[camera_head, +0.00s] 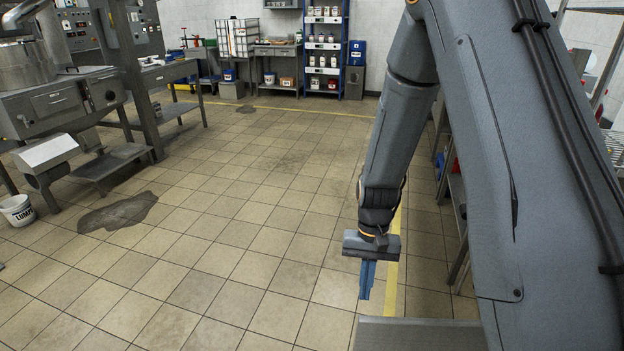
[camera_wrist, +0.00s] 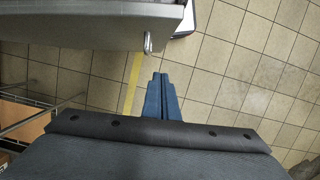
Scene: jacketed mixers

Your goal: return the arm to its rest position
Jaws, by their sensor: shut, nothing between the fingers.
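My arm comes down from the upper right of the head view, with my gripper (camera_head: 366,294) hanging at its lower end, pointing at the floor. The two blue fingers are together with nothing between them. In the wrist view my gripper (camera_wrist: 160,78) also shows its fingers closed, above the tiled floor. The fingers look apart from everything around them.
A grey mixer bench (camera_head: 60,100) stands at the left, with a white bucket (camera_head: 17,210) on the floor. A dark stain (camera_head: 118,212) marks the tiles. A blue shelf rack (camera_head: 324,50) stands at the back. The middle floor is clear. Shelving (camera_head: 455,190) runs along the right.

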